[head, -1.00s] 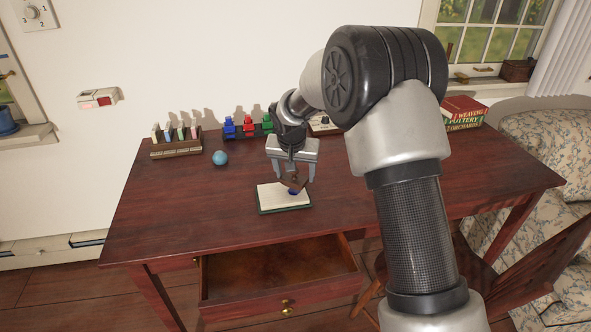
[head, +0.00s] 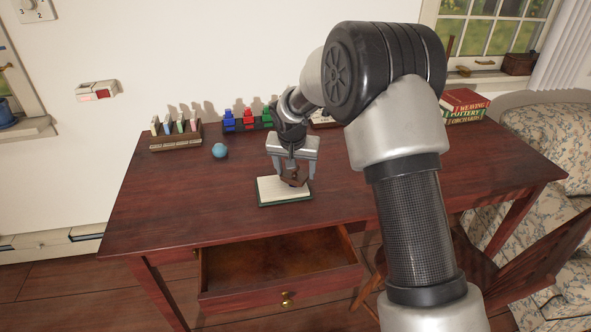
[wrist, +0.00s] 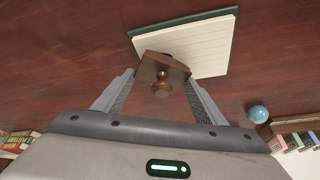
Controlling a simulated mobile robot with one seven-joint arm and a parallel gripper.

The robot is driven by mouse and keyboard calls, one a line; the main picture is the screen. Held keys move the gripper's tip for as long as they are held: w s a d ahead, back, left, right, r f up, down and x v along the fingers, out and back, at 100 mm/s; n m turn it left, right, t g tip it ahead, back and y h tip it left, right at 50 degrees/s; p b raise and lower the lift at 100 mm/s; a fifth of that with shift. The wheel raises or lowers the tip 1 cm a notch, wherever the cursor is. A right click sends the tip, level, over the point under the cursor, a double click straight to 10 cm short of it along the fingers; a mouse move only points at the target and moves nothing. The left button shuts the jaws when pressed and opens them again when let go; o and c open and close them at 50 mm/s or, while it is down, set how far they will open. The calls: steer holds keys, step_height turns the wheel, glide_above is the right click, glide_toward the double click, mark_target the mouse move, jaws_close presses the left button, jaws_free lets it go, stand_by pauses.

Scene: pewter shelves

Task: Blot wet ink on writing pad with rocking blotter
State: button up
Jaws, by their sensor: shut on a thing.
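The writing pad (head: 284,196) lies on the desk with cream ruled paper on a dark green backing. It also shows at the top of the wrist view (wrist: 206,50). My gripper (head: 291,177) is over the pad's back right part and shut on the brown wooden rocking blotter (wrist: 168,70), with a finger on each side of it. The blotter looks tilted and overlaps the pad's edge in the wrist view. I cannot tell whether it touches the paper. Only a small blue-dark patch of the ink (wrist: 167,54) shows beside the blotter; the rest is hidden.
A blue ball (head: 220,151), a rack of upright cards (head: 176,137) and a row of coloured bottles (head: 247,120) stand behind the pad. The desk drawer (head: 285,272) is open at the front. Books (head: 465,106) sit at the back right. The desk left of the pad is clear.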

steer(key=shift+f+b, duration=0.5)
steer(key=shift+f, duration=0.1)
stand_by(1.4)
steer(key=shift+r, duration=0.1)
steer(key=shift+r+p, duration=2.1)
steer(key=shift+r, duration=1.4)
